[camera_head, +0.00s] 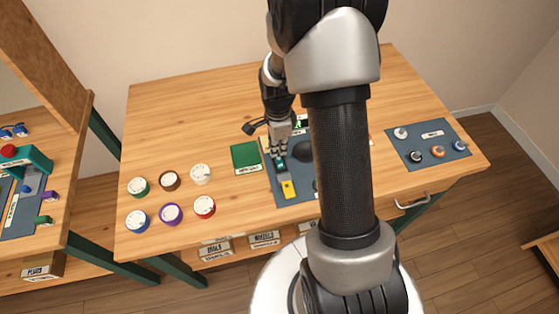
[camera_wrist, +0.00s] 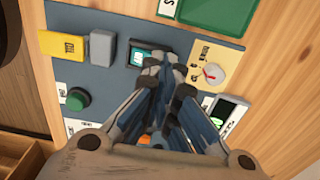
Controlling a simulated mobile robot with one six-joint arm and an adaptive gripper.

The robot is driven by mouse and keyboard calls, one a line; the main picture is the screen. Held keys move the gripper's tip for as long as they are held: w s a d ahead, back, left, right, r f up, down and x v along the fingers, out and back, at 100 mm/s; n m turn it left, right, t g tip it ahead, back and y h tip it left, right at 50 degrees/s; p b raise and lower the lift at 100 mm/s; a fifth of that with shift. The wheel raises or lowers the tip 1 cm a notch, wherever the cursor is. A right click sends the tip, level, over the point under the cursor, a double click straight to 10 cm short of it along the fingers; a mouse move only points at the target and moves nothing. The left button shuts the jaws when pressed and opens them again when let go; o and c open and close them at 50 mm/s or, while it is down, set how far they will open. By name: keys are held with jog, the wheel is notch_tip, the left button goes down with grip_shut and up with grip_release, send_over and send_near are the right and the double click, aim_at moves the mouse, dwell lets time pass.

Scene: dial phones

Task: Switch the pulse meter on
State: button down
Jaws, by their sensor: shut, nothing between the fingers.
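My gripper (camera_head: 278,155) is shut and empty, pointing down over the blue-grey panel (camera_head: 284,201) in the middle of the table. In the wrist view its fingertips (camera_wrist: 165,72) are at the lower right edge of a dark device with a teal face (camera_wrist: 138,57); I cannot tell whether they touch it. A white-framed device with a dark screen and green marks (camera_wrist: 228,112) lies right of the fingers, partly hidden. I cannot read which device is the pulse meter. A tan plate with a red-and-white dial (camera_wrist: 211,73) is at the upper right.
The panel also holds a yellow switch with a grey block (camera_wrist: 101,48) and a green button (camera_wrist: 77,99). A green mat (camera_head: 245,157) and several coloured dials (camera_head: 171,212) are to the left. Another panel with knobs (camera_head: 425,132) is right. My arm hides part of the table.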

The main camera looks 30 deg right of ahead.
aim_at(278, 157)
jog(key=shift+f+b, duration=0.8)
jog(key=shift+f, duration=0.4)
dwell(0.6)
jog(key=shift+r, duration=0.1)
jog(key=shift+r+p, duration=2.8)
jog(key=shift+r, duration=0.7)
